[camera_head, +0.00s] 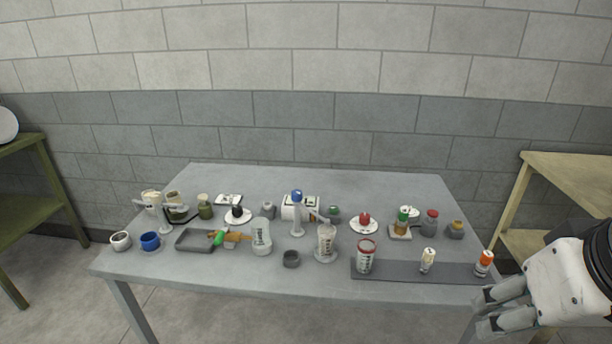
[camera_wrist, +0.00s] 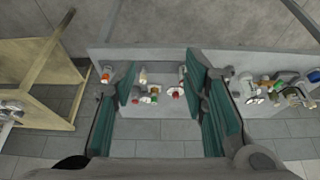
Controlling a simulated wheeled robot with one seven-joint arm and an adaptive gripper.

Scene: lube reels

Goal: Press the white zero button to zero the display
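A white box-like device (camera_head: 301,207) stands near the back middle of the grey table, partly behind a white stand with a blue top (camera_head: 297,212). It may carry a display, but I cannot make out a display or a zero button at this size. A smaller white item (camera_head: 229,199) lies at the back left, also too small to read. My gripper (camera_head: 499,308) is at the lower right, beside the table's right front corner and apart from the objects. In the wrist view my gripper (camera_wrist: 165,100) has its teal-padded fingers wide apart, with nothing between them.
The table (camera_head: 330,181) is crowded with cups, jars and bottles. A dark mat (camera_head: 395,270) at the front right bears a red-rimmed jar (camera_head: 367,256) and small bottles. A grey tray (camera_head: 195,240) lies at left. A wooden table (camera_head: 570,167) stands right. The table's back strip is clear.

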